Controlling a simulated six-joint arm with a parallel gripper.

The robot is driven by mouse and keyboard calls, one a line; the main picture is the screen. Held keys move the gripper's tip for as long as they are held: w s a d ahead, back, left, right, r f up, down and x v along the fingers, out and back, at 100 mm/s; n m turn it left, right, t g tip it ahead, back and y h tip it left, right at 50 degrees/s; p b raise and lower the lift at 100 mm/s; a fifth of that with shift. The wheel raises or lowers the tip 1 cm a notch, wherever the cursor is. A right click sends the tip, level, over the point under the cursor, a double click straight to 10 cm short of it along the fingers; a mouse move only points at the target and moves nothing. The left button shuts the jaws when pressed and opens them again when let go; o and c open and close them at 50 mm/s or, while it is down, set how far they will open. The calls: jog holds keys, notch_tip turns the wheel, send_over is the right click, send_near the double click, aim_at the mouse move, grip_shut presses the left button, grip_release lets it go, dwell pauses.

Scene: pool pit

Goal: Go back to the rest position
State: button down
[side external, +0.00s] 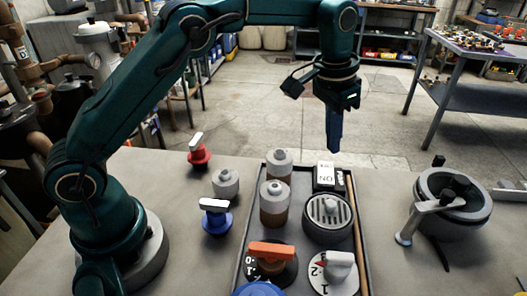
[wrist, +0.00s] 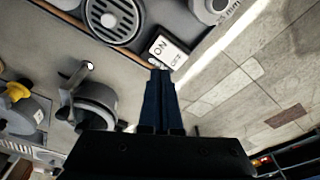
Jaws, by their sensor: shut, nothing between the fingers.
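My gripper (side external: 333,148) is shut and empty, pointing down in the air above the far edge of the table. In the wrist view its closed fingers (wrist: 162,75) reach up the middle of the picture, with an ON/OFF switch (wrist: 170,46) just beyond the tips. In the side external view this switch (side external: 325,176) sits at the far right end of the tray, below the gripper and apart from it.
The tray (side external: 237,272) holds grey cylinders (side external: 273,203), a round grille (side external: 327,215), an orange-handled knob (side external: 271,250) and a white knob (side external: 340,266). Red (side external: 198,152) and blue (side external: 214,217) valves stand left. A round device with a lever (side external: 452,204) stands right. Air around the gripper is clear.

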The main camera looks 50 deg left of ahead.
jog(key=s+a+r+n+t, duration=0.1)
jog(key=s+a+r+t, duration=0.25)
jog(key=s+r, duration=0.75)
jog(key=s+a+f+n, duration=0.2)
jog(key=s+f, duration=0.4)
jog(key=s, duration=0.6)
jog(key=shift+a+f, duration=0.2)
jog(key=shift+f, duration=0.15)
jog(key=shift+s, duration=0.1)
